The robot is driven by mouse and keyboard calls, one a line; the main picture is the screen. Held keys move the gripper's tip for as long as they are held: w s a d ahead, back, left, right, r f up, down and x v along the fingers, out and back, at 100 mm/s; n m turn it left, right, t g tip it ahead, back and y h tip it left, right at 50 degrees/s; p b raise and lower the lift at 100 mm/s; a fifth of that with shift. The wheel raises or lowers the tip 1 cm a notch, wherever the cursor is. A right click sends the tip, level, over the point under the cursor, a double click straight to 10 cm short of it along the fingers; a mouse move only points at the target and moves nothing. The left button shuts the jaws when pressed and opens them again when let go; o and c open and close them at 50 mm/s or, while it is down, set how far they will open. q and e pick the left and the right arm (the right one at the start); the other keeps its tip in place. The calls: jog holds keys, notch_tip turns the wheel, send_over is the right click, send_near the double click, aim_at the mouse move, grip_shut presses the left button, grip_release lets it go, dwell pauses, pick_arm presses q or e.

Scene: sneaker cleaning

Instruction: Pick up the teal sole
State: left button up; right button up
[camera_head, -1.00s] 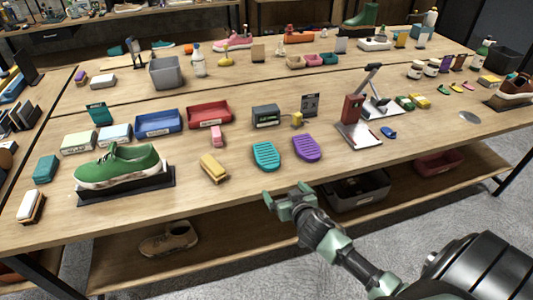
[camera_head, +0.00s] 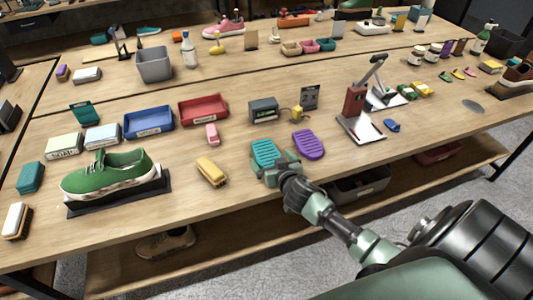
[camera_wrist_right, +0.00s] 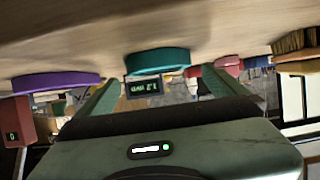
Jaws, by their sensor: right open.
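The teal sole (camera_head: 264,150) lies flat on the front part of the table, left of the purple sole (camera_head: 308,145). My right gripper (camera_head: 273,170) is open at the near end of the teal sole and hides part of that end. In the right wrist view, the picture is upside down; the teal sole (camera_wrist_right: 158,61) shows ahead, between the two spread fingers of the right gripper (camera_wrist_right: 163,85), with nothing held. The purple sole (camera_wrist_right: 55,82) is left of it there. I cannot tell whether the fingers touch the teal sole. My left gripper is not in view.
A yellow brush (camera_head: 212,172) lies left of the teal sole. A small display box (camera_head: 264,110) stands behind it. A red press-like stand (camera_head: 356,115) is to the right. The green sneaker (camera_head: 108,174) rests on a black stand at left.

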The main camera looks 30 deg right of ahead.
aim_at(267, 155)
jog(key=x, duration=0.3)
jog(key=shift+w+d+f, duration=0.15)
jog(key=shift+w+f, duration=0.05)
jog(key=shift+w, duration=0.1)
jog(key=shift+w+f, duration=0.1)
jog(key=shift+w, duration=0.05)
jog(key=c, duration=1.3)
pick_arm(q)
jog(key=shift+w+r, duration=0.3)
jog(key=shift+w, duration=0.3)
pick_arm(e)
jog(key=shift+c, duration=0.5)
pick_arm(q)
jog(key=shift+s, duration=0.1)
